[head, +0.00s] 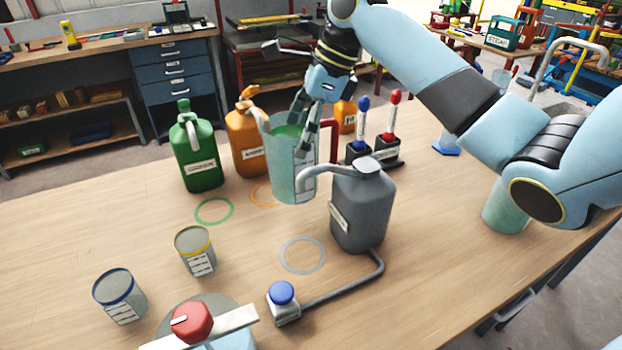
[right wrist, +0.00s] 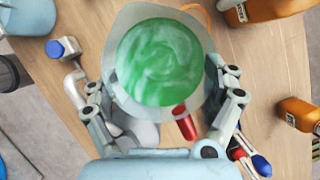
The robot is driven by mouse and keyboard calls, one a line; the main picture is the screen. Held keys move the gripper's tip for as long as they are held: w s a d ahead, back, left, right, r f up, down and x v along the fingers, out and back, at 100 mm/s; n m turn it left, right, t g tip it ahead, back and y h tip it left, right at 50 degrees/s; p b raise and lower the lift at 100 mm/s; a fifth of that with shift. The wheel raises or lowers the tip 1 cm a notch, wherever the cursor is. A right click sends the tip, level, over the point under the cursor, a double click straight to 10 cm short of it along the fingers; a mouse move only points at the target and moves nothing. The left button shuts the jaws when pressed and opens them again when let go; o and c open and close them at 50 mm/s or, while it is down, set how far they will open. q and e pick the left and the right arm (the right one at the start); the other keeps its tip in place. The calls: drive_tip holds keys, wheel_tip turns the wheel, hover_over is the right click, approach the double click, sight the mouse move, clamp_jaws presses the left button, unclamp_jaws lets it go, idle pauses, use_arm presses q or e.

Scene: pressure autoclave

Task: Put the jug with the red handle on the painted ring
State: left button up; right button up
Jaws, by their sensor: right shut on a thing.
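The jug with the red handle (head: 285,172) is pale and translucent, with green liquid in it. Its red handle (head: 331,138) is on its right side. My right gripper (head: 304,125) is shut on the jug, with fingers on both sides of it in the right wrist view (right wrist: 160,95). The jug looks upright; I cannot tell whether its base touches the table. Three painted rings show: green (head: 214,223), orange (head: 254,199) partly hidden by the jug, and grey (head: 303,271), empty, in front of the jug. My left gripper is not in view.
A grey canister (head: 360,210) stands close right of the jug, with a pipe to a blue-knobbed valve (head: 283,295). Green (head: 197,155) and orange (head: 246,145) canisters stand behind left. Two tins, blue-banded (head: 120,297) and yellow-banded (head: 196,252), stand front left. The table's left part is clear.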

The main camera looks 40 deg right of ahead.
sight(302, 166)
wheel_tip(302, 166, down, 4)
drive_tip(key=shift+r, duration=0.25)
wheel_tip(302, 166, down, 4)
drive_tip(key=shift+r, duration=0.2)
drive_tip(key=o, duration=1.4)
drive_tip(key=shift+f, duration=0.1)
drive_tip(key=shift+c, duration=0.2)
